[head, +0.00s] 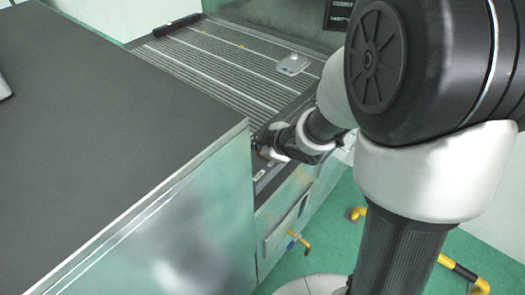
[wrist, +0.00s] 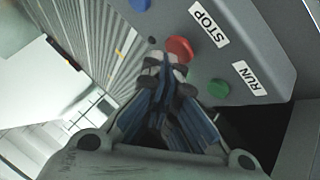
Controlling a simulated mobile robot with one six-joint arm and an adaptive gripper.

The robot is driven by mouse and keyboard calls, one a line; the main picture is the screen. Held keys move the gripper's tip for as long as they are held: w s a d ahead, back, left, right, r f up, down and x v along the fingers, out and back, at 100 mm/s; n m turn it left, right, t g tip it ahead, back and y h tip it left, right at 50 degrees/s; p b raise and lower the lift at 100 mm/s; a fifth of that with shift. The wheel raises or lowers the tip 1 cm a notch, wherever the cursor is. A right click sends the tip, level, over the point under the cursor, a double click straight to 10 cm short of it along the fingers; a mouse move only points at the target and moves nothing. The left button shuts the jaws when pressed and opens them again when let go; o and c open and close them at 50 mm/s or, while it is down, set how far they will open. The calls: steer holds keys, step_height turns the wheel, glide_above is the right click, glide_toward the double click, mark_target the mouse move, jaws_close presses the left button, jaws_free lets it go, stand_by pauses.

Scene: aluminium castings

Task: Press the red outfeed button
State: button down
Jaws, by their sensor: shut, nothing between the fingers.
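The red button (wrist: 179,48) sits on a grey control panel (wrist: 262,40) in the wrist view, beside a STOP label (wrist: 208,25). My gripper (wrist: 166,64) is shut and empty. Its fingertips are right at the near edge of the red button in the picture and overlap its lower left side. I cannot tell whether they touch it. In the head view my gripper (head: 263,146) is at the near end of the ribbed conveyor, and the red button cannot be made out there.
A green button (wrist: 218,88) by a RUN label (wrist: 250,77) and a blue button (wrist: 140,4) share the panel. A ribbed conveyor (head: 215,60) carries a small grey part (head: 293,64). A dark-topped counter (head: 110,130) stands left of my arm. Yellow-black rails (head: 462,270) stand low at right.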

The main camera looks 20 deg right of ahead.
steer(key=shift+f+b, duration=0.4)
steer(key=shift+f, duration=0.1)
steer(key=shift+r, duration=0.15)
stand_by(0.5)
steer(key=shift+r+p, duration=0.8)
steer(key=shift+p, duration=0.15)
step_height(320, 180, up, 5)
steer(key=p, duration=0.5)
stand_by(0.4)
